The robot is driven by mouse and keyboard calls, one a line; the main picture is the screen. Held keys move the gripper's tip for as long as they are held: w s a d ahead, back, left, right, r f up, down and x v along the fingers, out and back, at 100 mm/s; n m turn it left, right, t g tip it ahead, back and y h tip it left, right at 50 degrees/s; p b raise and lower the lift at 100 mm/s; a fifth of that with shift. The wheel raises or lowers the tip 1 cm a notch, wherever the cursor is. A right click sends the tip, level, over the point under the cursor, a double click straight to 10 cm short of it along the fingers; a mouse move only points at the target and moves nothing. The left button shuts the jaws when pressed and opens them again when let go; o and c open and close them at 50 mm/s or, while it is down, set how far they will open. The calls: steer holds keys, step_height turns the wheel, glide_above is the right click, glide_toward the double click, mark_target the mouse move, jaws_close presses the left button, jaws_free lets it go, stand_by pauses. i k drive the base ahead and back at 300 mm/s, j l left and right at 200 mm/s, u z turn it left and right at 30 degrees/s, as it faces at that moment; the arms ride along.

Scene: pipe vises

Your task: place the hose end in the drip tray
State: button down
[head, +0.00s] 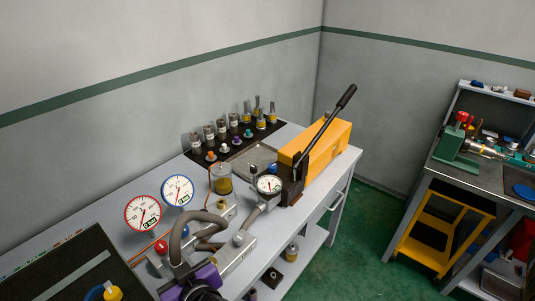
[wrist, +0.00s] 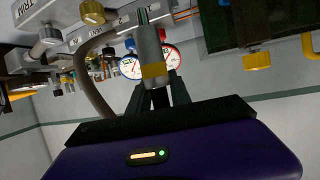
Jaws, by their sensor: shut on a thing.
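My gripper (wrist: 155,84) is shut on the hose end (wrist: 151,48), a grey metal cylinder with a yellow band, held between the two black fingers in the wrist view. The grey-brown hose (wrist: 86,70) curves down to its left in that view. In the head view the hose (head: 178,232) arches above the bench's near part, and my purple and black gripper (head: 182,272) is at the bottom, left of the grey metal manifold (head: 235,252). The hose end is mostly hidden there. I cannot tell for certain which item is the drip tray.
Two dial gauges, red-rimmed (head: 143,213) and blue-rimmed (head: 178,190), stand left of the hose. A dark panel (head: 60,270) lies at the lower left.

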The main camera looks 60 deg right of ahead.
mark_target(246, 162)
steer(key=i+j+z, duration=0.15)
steer(key=z, duration=0.25)
steer(key=i+j+z, duration=0.25)
steer(key=z, duration=0.15)
